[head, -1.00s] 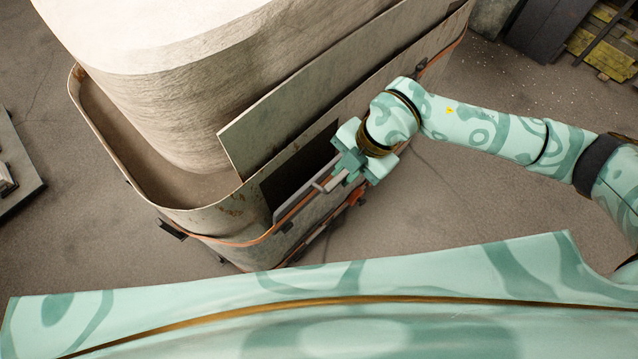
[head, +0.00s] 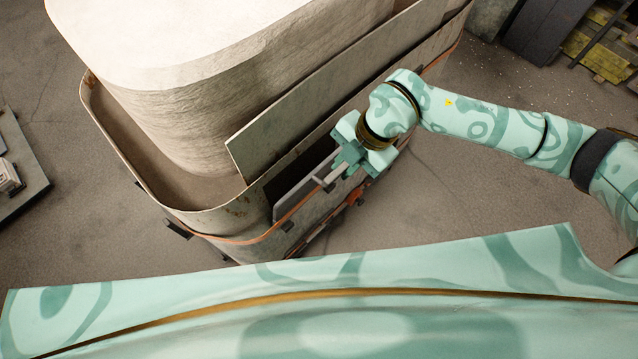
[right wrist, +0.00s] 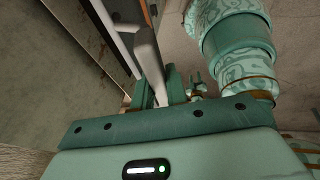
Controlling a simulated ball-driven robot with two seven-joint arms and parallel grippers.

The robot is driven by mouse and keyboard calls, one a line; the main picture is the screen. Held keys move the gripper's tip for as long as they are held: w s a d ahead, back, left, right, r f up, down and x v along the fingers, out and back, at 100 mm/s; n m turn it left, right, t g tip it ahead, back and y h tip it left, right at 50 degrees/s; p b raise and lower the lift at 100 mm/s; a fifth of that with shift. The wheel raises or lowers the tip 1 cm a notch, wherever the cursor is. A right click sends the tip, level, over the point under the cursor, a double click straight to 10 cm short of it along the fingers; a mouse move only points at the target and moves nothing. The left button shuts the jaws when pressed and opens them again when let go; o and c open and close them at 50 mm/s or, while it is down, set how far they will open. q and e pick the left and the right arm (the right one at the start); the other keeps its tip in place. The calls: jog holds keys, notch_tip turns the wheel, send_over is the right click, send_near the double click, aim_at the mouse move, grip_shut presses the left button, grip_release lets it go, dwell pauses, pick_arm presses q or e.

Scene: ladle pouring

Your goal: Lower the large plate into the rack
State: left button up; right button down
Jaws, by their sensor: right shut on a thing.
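My right gripper (head: 347,160) is shut on the handle of a grey plate (head: 296,191), outside the long wall of a metal tub. The plate stands on edge in front of a dark opening (head: 318,162) in that wall. The gripper and handle hide its right end. In the right wrist view the pale handle (right wrist: 147,55) runs down between the fingers (right wrist: 160,90). A larger worn panel (head: 300,118) leans upright between the pale block and the tub wall. No separate rack can be made out. My left gripper is not in view.
The pale block (head: 230,70) fills most of the tub (head: 215,222), which has an orange band around it. Clips and brackets (head: 178,230) stick out from its side. Bare floor (head: 450,190) lies to the right. Pallets (head: 600,50) stand far right.

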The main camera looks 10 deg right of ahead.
notch_tip(320, 180, up, 11)
jog(key=p, duration=0.9)
jog(key=shift+a+f, duration=0.1)
jog(key=shift+f, duration=0.1)
notch_tip(320, 180, up, 10)
jog(key=p, duration=0.8)
jog(key=shift+f, duration=0.15)
